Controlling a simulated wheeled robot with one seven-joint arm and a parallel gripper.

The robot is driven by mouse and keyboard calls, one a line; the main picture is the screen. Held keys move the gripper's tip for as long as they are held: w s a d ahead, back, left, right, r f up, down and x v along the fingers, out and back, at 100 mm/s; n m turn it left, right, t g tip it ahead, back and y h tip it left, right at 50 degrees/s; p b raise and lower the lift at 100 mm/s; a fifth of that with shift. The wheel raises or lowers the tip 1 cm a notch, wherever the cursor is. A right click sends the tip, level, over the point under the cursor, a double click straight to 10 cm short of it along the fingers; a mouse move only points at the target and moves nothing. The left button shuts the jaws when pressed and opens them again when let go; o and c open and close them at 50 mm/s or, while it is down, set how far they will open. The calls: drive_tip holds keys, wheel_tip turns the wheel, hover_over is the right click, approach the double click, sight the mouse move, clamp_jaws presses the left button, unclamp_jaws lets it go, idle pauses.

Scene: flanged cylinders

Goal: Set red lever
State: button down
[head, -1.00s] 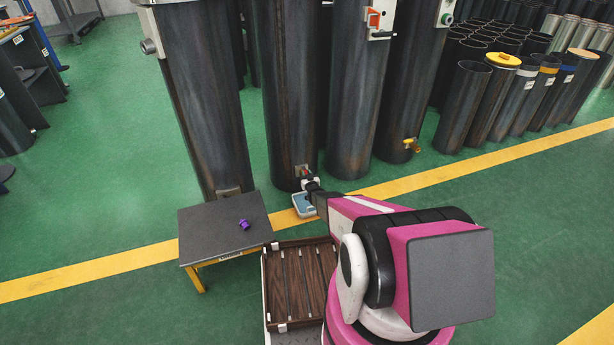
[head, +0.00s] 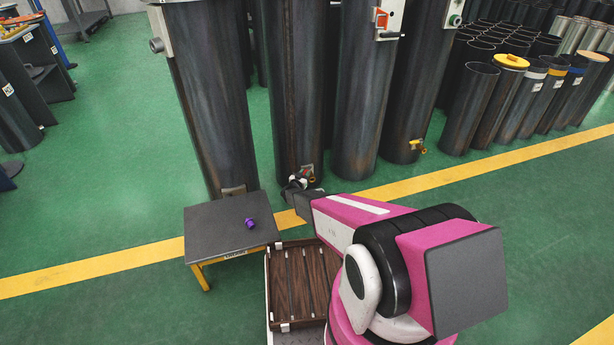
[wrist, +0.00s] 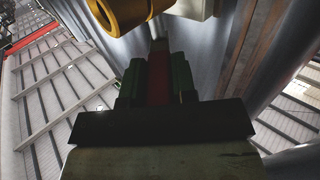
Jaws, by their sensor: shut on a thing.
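The red lever (wrist: 158,78) lies between the dark fingers of my gripper (wrist: 158,70) in the wrist view. The gripper is shut on it. A brass valve outlet (wrist: 118,12) is just beyond the fingers at the upper left. In the head view my gripper (head: 298,183) is low at the foot of a tall dark cylinder (head: 298,90), beside the brass fitting (head: 312,178). The lever is mostly hidden there by the gripper.
A low grey table (head: 215,228) with a purple item (head: 250,223) stands left of my arm. A brown slatted tray (head: 303,285) lies in front. Another cylinder (head: 370,90) stands close on the right.

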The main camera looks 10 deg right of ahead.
sight(307, 169)
drive_tip(key=m+g+h, duration=0.2)
drive_tip(key=w+a+m+g+h, duration=0.1)
drive_tip(key=g+h, duration=0.1)
drive_tip(key=w+a+m+g+h, duration=0.1)
drive_tip(key=m+g, duration=0.1)
drive_tip(key=shift+w+f+m+g+h, duration=0.1)
drive_tip(key=shift+w+m+g+h, duration=0.2)
drive_tip(key=shift+h, duration=0.1)
drive_tip(key=shift+w+a+m+g+h, duration=0.1)
drive_tip(key=shift+w+m+g+h, duration=0.15)
drive_tip(key=shift+m+g, duration=0.45)
drive_tip(key=shift+w+a+m+g+h, duration=0.15)
drive_tip(key=shift+m+g+h, duration=0.25)
drive_tip(key=shift+g, duration=0.55)
drive_tip(key=shift+w+m+g+h, duration=0.25)
drive_tip(key=shift+m+g, duration=0.35)
drive_tip(key=shift+g, duration=0.25)
drive_tip(key=shift+r, duration=0.2)
drive_tip(key=c, duration=0.9)
unclamp_jaws()
